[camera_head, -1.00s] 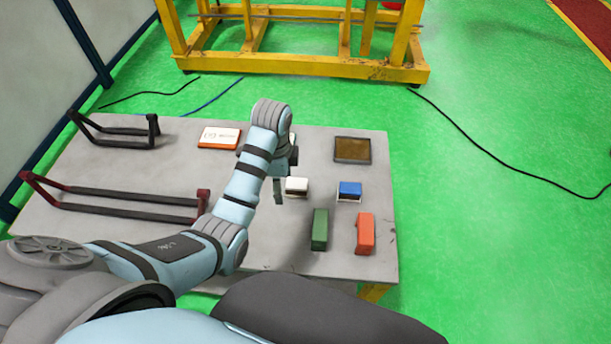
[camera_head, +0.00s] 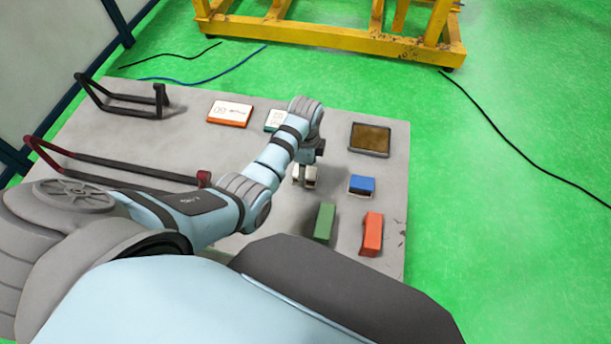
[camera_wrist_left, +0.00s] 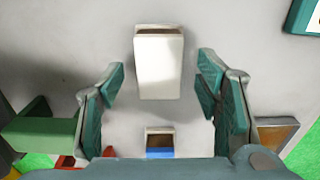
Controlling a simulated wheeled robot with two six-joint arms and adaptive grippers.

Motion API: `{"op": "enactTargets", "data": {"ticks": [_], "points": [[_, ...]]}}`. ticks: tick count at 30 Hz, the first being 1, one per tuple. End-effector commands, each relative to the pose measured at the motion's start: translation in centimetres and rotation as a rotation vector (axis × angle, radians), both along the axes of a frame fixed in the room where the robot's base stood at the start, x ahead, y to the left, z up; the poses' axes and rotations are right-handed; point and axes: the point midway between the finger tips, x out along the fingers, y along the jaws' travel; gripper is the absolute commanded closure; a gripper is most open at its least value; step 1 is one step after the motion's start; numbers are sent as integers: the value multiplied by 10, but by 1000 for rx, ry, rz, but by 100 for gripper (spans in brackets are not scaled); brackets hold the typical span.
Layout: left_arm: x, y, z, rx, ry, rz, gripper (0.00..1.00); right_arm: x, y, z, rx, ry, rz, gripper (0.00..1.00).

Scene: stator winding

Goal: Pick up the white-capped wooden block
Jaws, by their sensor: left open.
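The white-capped wooden block (camera_wrist_left: 159,66) stands on the grey table in the left wrist view, with a brown wooden part showing at its far edge. In the head view the white block (camera_head: 304,172) is partly hidden by my left gripper. My left gripper (camera_wrist_left: 162,82) is open, with one finger on each side of the block and a gap on both sides. It also shows in the head view (camera_head: 306,180), over the block. My right gripper is not in view.
A blue-capped block (camera_head: 362,184), a green block (camera_head: 325,222) and an orange block (camera_head: 372,234) stand nearby on the table (camera_head: 200,150). A dark-rimmed tray (camera_head: 352,148), flat orange-edged box (camera_head: 230,112), teal-edged box (camera_head: 274,119) and two handle-like frames are also there.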

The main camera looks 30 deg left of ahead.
Motion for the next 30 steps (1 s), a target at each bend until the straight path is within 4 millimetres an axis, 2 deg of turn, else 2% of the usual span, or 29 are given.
{"op": "enactTargets", "data": {"ticks": [1, 3, 10, 20, 30], "points": [[-1, 0, -13, 0, 2, 1, 42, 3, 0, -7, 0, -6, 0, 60], [-1, 1, -23, 1, 1, 2, 42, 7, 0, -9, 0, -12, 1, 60], [-1, 1, -24, 0, 0, 2, 42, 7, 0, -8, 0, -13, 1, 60], [-1, 1, -24, 0, 0, 3, 94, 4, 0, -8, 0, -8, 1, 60], [-1, 1, -21, 1, 0, 3, 94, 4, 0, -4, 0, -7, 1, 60]]}}
